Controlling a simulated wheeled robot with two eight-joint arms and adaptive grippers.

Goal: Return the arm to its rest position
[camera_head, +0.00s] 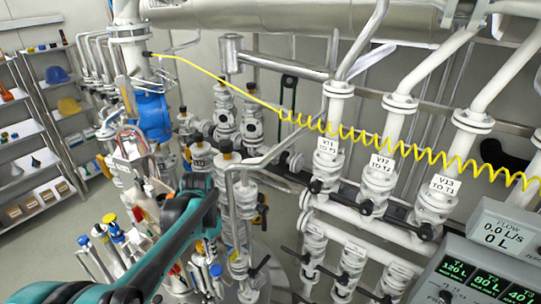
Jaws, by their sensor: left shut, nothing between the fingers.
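My left arm (197,190), teal and black, comes in from the lower left and bends near the middle-left of the head view. My left gripper (127,97) is beyond the bend, pointing up in front of the white pipework beside a blue fitting (152,117). Its fingers look closed, with nothing held between them. Small coloured wires show at its wrist end. Whether it touches the pipe behind it cannot be told. My right arm and gripper are not in view.
A yellow coiled cable (375,146) hangs across the view. Labelled valves V11, V12 (380,164) and V13 stand at the right. A flow display (503,232) is at the lower right. Pipes and valves crowd around my arm.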

